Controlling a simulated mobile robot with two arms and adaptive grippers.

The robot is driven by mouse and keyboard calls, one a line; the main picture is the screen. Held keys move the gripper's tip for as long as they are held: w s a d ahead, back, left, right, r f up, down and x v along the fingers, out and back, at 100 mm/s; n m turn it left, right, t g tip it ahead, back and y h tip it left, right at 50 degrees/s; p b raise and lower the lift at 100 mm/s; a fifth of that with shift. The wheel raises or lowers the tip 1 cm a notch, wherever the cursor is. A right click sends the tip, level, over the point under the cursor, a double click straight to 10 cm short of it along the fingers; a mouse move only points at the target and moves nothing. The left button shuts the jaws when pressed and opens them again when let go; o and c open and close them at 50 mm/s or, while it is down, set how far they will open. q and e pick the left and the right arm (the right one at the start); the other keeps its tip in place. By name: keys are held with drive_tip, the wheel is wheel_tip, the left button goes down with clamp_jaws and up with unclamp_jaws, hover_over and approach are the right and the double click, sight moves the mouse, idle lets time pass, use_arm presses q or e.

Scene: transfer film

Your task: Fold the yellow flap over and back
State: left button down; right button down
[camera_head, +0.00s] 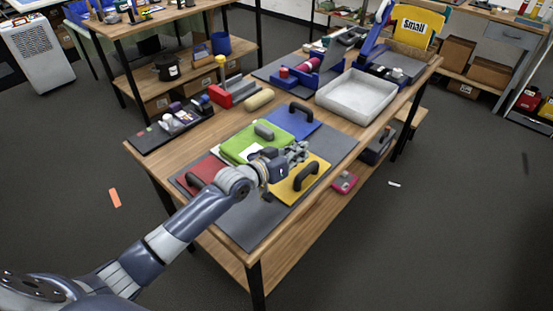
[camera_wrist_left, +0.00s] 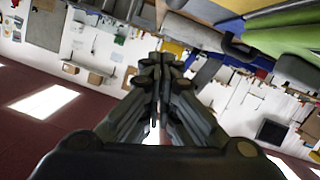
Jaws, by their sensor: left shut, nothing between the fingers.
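The yellow flap (camera_head: 288,190) lies at the right front of a grey mat, with a dark arched handle (camera_head: 306,174) on top. It looks flat; part of its far left side is hidden by my left wrist. My left gripper (camera_head: 299,150) is at the flap's far edge, beyond the handle in the picture and apart from it. Its fingers are together and empty; they also show closed in the left wrist view (camera_wrist_left: 157,70). Whether the fingers touch the flap cannot be told. My right gripper is not in view.
A green flap (camera_head: 240,147), a blue flap (camera_head: 288,123) and a red flap (camera_head: 192,184) sit around the yellow one on the mat (camera_head: 245,229). A white tray (camera_head: 357,98) stands further back. Small objects line the table's left side. The front mat strip is clear.

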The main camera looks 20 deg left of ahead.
use_arm(q)
drive_tip(key=b+v, duration=0.2)
drive_tip(key=v, duration=0.7)
drive_tip(key=shift+s+f, duration=0.2)
drive_tip(key=shift+f, duration=0.05)
drive_tip(key=shift+d, duration=0.1)
